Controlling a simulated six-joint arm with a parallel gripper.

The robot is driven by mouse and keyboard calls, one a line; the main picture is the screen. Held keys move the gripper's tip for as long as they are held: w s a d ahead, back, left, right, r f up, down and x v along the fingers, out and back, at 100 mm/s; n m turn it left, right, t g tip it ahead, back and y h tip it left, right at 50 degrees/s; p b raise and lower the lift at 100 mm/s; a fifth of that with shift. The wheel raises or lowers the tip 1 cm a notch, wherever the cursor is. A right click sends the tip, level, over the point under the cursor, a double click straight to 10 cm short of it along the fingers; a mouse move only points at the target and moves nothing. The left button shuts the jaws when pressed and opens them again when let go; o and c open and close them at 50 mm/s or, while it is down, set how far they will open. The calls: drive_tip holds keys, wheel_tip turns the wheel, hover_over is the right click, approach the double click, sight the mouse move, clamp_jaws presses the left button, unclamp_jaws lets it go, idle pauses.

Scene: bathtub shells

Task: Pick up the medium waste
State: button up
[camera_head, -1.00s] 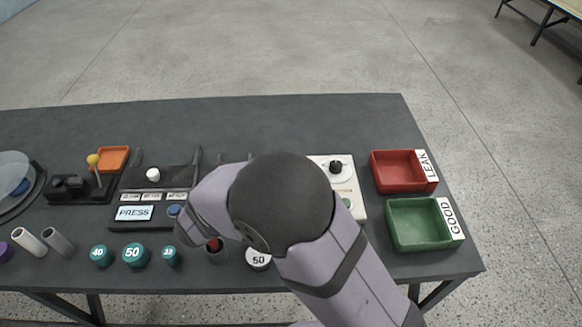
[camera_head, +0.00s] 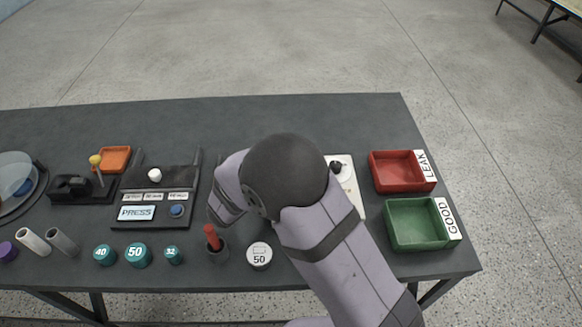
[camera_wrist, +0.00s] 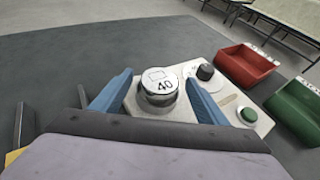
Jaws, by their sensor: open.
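The medium waste (camera_wrist: 160,84), a round grey piece with a white top marked 40, sits on the white machine (camera_wrist: 186,129) in the wrist view. My gripper (camera_wrist: 159,76) is open, its two blue fingers on the left and right of the piece. I cannot tell whether they touch it. In the head view, my arm hides the piece, the fingers and much of the white machine (camera_head: 347,172). Another white-topped piece marked 50 (camera_head: 259,256) stands near the table's front edge.
A red LEAK tray (camera_head: 397,189) and a green GOOD tray (camera_head: 417,244) are at the right. A red-handled tool in a dark cup (camera_head: 218,253) and several teal caps (camera_head: 137,256) line the front. The back of the table (camera_head: 250,115) is clear.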

drive_tip(key=shift+c, duration=0.6)
drive_tip(key=c, duration=1.3)
drive_tip(key=shift+r, duration=0.15)
wheel_tip(320, 180, up, 10)
drive_tip(key=shift+f, duration=0.1)
